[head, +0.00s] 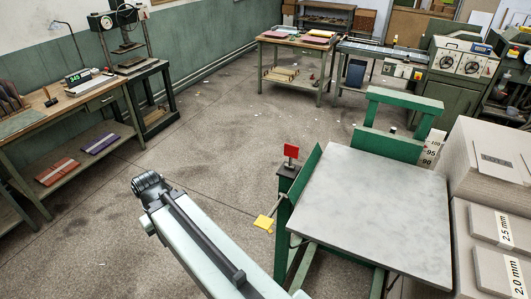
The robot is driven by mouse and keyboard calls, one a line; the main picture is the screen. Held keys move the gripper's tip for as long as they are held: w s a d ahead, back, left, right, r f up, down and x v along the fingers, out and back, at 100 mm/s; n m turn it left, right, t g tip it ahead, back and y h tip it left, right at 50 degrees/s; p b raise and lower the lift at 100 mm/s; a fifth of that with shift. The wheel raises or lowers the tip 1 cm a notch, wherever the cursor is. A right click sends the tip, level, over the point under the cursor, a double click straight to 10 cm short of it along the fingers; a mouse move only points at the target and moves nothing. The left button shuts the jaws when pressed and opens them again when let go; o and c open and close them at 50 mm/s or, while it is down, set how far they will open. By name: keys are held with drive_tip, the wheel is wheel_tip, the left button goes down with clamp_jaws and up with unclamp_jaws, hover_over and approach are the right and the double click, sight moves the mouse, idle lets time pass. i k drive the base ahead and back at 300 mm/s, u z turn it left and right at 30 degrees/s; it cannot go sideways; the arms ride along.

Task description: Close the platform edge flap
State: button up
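The platform (375,208) is a flat grey plate on a green frame at the right. A narrow green panel, which looks like the edge flap (304,188), runs along its left edge. It appears tilted outward from the plate, but its exact angle is hard to tell. My arm reaches up from the bottom, left of the platform, ending in a black ribbed joint. I cannot make out my gripper's fingers.
Stacked greyboard (495,165) stands close to the platform's right. A green upright frame (403,100) rises at its far edge. A workbench (75,110) lines the left wall, and a table (297,48) stands at the back. The floor (220,130) between them is mostly clear.

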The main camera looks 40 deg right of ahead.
sight(296, 190)
drive_tip(key=u, duration=0.1)
drive_tip(key=i, duration=0.9)
drive_tip(key=z, duration=0.15)
